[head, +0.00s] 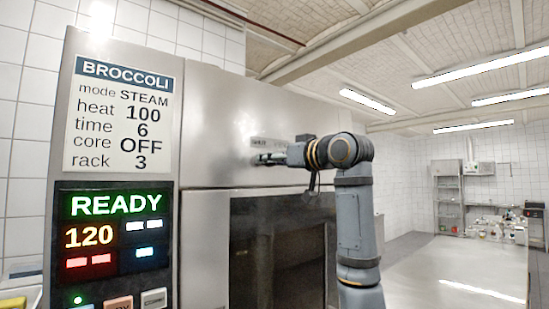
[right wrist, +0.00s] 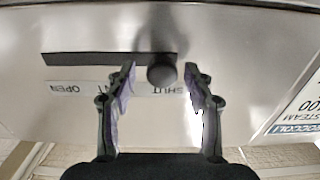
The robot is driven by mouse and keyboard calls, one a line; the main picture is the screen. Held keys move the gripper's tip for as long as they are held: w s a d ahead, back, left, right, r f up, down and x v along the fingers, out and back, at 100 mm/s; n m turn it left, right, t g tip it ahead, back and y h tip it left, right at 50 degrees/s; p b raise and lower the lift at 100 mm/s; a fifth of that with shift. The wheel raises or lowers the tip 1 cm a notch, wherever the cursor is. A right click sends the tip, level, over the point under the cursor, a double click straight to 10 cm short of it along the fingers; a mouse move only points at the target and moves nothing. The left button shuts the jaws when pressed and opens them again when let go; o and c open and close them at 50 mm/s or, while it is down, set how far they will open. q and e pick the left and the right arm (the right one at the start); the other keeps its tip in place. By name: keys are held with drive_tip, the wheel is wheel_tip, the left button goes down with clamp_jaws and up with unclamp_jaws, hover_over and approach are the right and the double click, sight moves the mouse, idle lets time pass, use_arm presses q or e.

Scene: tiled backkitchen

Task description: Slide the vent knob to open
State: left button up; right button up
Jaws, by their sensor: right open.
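The vent knob (right wrist: 161,72) is a dark round knob at the right end of a black slot (right wrist: 95,60) in the right wrist view, by the upside-down word SHUT. The word OPEN shows by the slot's other end, at left. My right gripper (right wrist: 159,74) is open, with one fingertip on each side of the knob and a gap to each. In the head view my right gripper (head: 268,158) is at the steel oven's upper front, and it hides the knob there. My left gripper is not in view.
The oven's control panel (head: 112,240) reads READY and 120, below a BROCCOLI settings card (head: 120,115). A dark glass oven door (head: 278,250) is under the vent panel. Shelves (head: 447,200) and a steel table (head: 455,275) stand to the right.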

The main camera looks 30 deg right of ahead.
drive_tip(key=shift+a, duration=0.15)
drive_tip(key=c, duration=0.3)
clamp_jaws()
drive_tip(key=w+d+p, duration=0.1)
drive_tip(key=d+p, duration=0.2)
drive_tip(key=d, duration=1.1)
drive_tip(key=shift+r, duration=0.2)
drive_tip(key=shift+d, duration=0.1)
drive_tip(key=shift+c, duration=0.7)
unclamp_jaws()
drive_tip(key=o, duration=0.4)
drive_tip(key=shift+d+f, duration=0.1)
drive_tip(key=shift+d, duration=0.05)
drive_tip(key=shift+o, duration=0.2)
drive_tip(key=shift+d, duration=0.1)
